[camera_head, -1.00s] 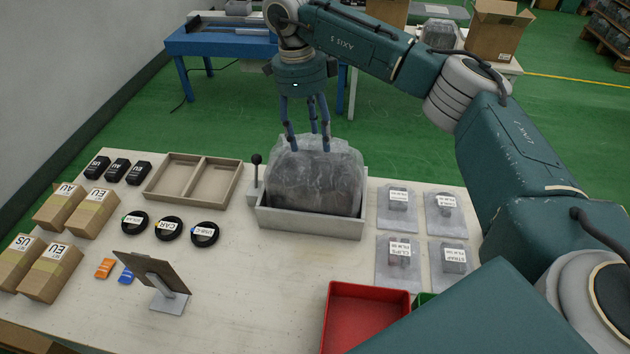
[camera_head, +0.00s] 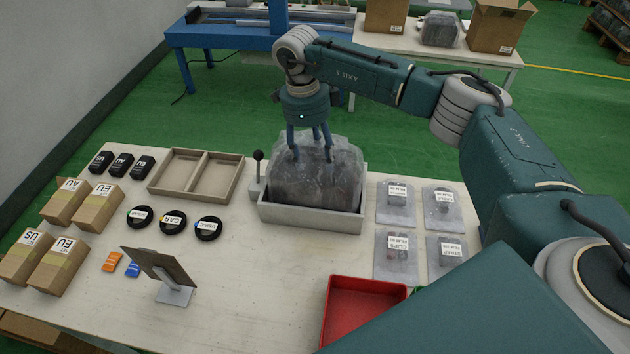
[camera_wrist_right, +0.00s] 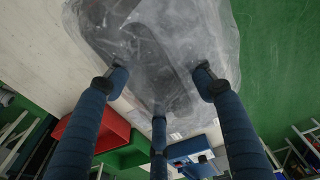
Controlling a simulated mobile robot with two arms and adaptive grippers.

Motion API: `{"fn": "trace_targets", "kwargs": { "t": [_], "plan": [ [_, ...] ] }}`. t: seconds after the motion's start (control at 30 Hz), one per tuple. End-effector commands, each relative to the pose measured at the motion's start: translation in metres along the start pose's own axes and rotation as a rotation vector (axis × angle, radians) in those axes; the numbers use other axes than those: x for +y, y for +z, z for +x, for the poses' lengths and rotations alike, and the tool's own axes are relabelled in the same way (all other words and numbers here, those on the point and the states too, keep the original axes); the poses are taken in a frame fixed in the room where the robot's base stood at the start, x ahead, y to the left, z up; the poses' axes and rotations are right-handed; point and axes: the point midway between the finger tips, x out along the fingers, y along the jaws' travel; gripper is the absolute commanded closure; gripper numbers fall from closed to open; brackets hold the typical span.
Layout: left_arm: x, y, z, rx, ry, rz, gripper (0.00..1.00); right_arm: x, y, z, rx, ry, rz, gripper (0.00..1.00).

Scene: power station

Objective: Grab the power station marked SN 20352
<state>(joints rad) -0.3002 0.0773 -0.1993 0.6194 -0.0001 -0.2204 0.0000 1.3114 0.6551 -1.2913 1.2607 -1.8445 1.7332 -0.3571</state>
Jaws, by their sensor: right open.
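A dark power station wrapped in clear plastic (camera_head: 315,180) stands in a grey open-top tray (camera_head: 310,217) at the back middle of the table. No SN number is readable on it. My right gripper (camera_head: 312,155) points down with its fingers around the top of the wrapped power station. In the right wrist view the gripper (camera_wrist_right: 160,100) has its blue fingers spread, with the plastic wrap (camera_wrist_right: 150,45) between and beyond them. I cannot tell whether the fingertips touch the wrap. The left gripper is not in view.
A lever (camera_head: 257,170) stands at the tray's left side. A divided beige tray (camera_head: 196,175), brown boxes (camera_head: 68,203) and black rolls (camera_head: 173,222) lie left. Bagged parts (camera_head: 397,200) lie right. A tilted stand (camera_head: 160,270) and red bin (camera_head: 360,307) are nearer.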

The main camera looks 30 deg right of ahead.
Motion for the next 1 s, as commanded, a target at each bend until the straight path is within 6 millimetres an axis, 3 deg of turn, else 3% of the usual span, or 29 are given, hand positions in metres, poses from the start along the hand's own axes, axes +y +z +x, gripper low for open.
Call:
{"fn": "trace_targets", "kwargs": {
  "t": [0.13,0.4,0.87,1.0],
  "plan": [
    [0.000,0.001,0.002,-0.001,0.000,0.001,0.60,0.000,0.001,0.002,0.000,0.000,0.000,0.47],
    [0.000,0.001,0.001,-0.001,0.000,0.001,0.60,0.000,0.000,0.001,0.000,0.000,0.000,1.00],
    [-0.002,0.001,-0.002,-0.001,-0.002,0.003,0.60,-0.002,0.001,-0.007,-0.007,-0.006,0.001,1.00],
    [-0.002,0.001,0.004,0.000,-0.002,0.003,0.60,-0.003,0.001,-0.018,-0.010,-0.008,0.001,1.00]
  ]
}}
